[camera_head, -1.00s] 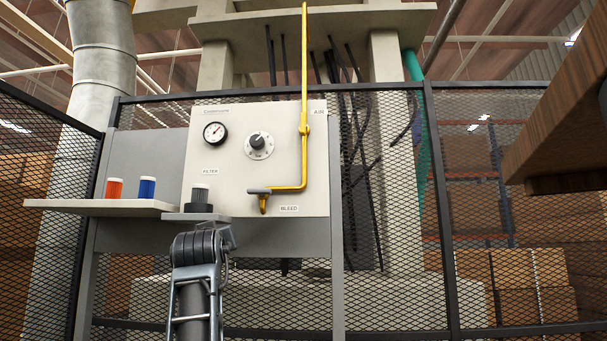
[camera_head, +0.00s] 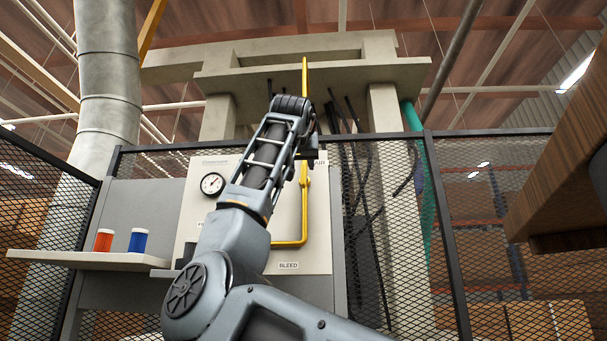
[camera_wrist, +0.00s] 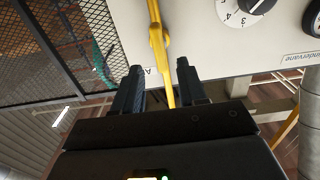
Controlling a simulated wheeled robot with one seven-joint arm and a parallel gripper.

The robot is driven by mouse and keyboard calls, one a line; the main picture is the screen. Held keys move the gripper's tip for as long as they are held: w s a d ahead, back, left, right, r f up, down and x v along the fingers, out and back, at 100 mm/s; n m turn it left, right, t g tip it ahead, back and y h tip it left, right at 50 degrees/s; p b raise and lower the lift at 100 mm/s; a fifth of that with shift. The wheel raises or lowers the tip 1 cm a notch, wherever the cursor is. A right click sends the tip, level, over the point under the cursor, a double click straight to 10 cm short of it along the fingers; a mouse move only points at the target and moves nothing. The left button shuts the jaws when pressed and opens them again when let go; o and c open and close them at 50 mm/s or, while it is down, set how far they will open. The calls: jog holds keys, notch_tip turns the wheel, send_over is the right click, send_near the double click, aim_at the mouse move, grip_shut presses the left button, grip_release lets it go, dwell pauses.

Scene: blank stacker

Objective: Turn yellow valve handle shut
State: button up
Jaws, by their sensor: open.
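The yellow pipe (camera_head: 304,215) runs down the front of the pale panel (camera_head: 320,240) and bends left near the BLEED label. Its valve body (camera_wrist: 157,36) shows in the wrist view, with a yellow length running from it toward my gripper (camera_wrist: 160,80). I cannot tell how much of that length is handle and how much pipe. My gripper is open, its two dark fingertips to either side of the yellow length, with no clear contact. In the head view my raised arm covers part of the panel and most of the gripper.
A gauge (camera_head: 212,184) is on the panel; a numbered dial (camera_wrist: 246,10) shows in the wrist view. A shelf (camera_head: 60,258) holds a red canister (camera_head: 104,240) and a blue canister (camera_head: 138,240). Mesh fencing stands around. A wooden slab (camera_head: 550,150) juts in at right.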

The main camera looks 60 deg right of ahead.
aim_at(303, 171)
jog(key=p+x, duration=0.1)
jog(key=x, duration=0.4)
jog(key=shift+d+r+p, duration=0.1)
jog(key=shift+d+p, duration=0.05)
jog(key=shift+p, duration=0.25)
jog(key=shift+x, duration=0.8)
grip_shut()
